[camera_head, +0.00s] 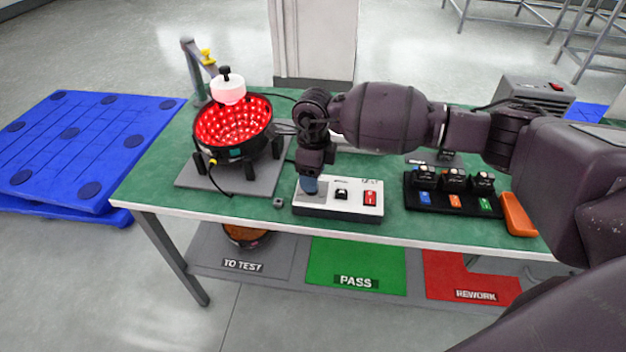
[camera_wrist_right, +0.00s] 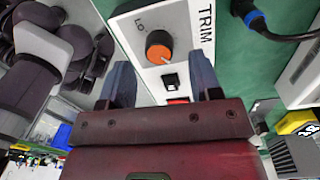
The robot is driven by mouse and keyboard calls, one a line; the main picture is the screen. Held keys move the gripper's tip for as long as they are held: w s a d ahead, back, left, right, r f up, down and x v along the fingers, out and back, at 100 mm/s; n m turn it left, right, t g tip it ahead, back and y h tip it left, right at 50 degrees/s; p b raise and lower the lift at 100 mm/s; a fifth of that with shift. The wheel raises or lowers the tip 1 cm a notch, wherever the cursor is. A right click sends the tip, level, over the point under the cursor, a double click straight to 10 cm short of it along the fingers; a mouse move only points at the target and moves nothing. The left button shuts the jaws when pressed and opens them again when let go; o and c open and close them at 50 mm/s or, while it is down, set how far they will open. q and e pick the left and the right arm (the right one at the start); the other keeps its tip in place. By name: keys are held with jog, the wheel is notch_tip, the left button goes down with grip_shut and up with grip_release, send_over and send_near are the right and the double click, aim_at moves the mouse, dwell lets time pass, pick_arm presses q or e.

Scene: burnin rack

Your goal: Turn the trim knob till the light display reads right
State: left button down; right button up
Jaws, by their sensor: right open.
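The light display is a round black bowl (camera_head: 205,145) lit red inside, with a pink-white dome on top. The white control box (camera_head: 335,207) stands in front of it on the table. In the right wrist view the trim knob (camera_wrist_right: 159,47) has an orange face and dark rim, beside the printed word TRIM. My right gripper (camera_head: 311,184) is over the left end of the box and hides the knob in the head view. In the wrist view this gripper (camera_wrist_right: 161,70) is open, one blue-grey finger to each side of the knob; contact cannot be told.
A black tray (camera_head: 412,206) with several small devices and an orange object (camera_head: 517,214) are to the right. A bent grey post (camera_head: 193,70) stands behind the bowl. Cables run nearby.

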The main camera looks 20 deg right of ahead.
notch_tip(320, 180, up, 6)
jog(key=shift+w+r+p, duration=0.15)
jog(key=shift+r+p, duration=0.05)
jog(key=shift+p, duration=0.1)
jog(key=shift+d+r, duration=0.1)
jog(key=shift+r, duration=0.75)
jog(key=shift+f, duration=0.1)
